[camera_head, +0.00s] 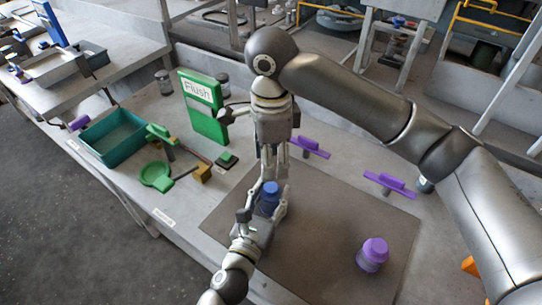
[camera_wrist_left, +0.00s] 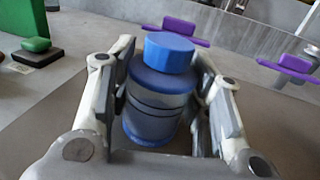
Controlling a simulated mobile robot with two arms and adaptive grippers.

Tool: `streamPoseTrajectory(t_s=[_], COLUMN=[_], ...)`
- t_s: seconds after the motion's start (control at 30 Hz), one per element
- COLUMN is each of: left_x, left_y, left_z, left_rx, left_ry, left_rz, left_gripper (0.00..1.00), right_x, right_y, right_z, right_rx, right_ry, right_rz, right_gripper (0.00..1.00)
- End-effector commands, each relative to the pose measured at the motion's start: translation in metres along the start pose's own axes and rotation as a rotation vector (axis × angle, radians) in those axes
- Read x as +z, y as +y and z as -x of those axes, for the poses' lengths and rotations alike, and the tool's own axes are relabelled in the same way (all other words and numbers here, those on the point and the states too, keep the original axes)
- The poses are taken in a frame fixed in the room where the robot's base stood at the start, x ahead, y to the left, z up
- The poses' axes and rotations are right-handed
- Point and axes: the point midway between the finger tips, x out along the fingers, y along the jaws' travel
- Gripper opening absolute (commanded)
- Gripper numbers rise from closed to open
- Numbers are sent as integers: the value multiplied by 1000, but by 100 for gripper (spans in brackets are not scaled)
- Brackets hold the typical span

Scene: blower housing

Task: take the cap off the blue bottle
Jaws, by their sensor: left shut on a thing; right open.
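The blue bottle (camera_head: 268,208) stands upright on the brown mat (camera_head: 330,215), with its blue cap (camera_head: 271,187) on top. In the left wrist view the bottle (camera_wrist_left: 155,112) has a dark blue translucent body, and its lighter blue cap (camera_wrist_left: 169,52) sits on it. My left gripper (camera_head: 264,208) is shut on the bottle's body, with fingers on both sides; it also shows in the left wrist view (camera_wrist_left: 160,105). My right gripper (camera_head: 274,165) is open, pointing down above the cap. It does not show in the left wrist view, so its exact gap to the cap is unclear.
A purple-capped bottle (camera_head: 372,254) stands at the mat's front right. Purple-handled fixtures (camera_head: 310,147) (camera_head: 390,184) stand behind the mat. At left are a green "Flush" panel (camera_head: 203,108), a teal bin (camera_head: 112,138) and green parts (camera_head: 155,176). The mat between the bottles is clear.

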Motion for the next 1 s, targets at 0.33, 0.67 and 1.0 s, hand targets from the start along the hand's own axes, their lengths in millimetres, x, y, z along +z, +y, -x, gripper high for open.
streamPoseTrajectory(t_s=[0.33, 0.67, 1.0], left_x=[0, 0, 0], left_y=[0, 0, 0], left_z=[0, 0, 0], left_rx=[1, 0, 0], left_ry=[0, 0, 0], left_rz=[0, 0, 0], left_gripper=[0, 0, 0], right_x=[-1, 0, 0], right_y=[0, 0, 0], right_z=[-36, -76, -80], right_rx=[3, 1, 0], right_ry=[2, 1, 0], right_rz=[-28, -26, -25], right_gripper=[47, 47, 47])
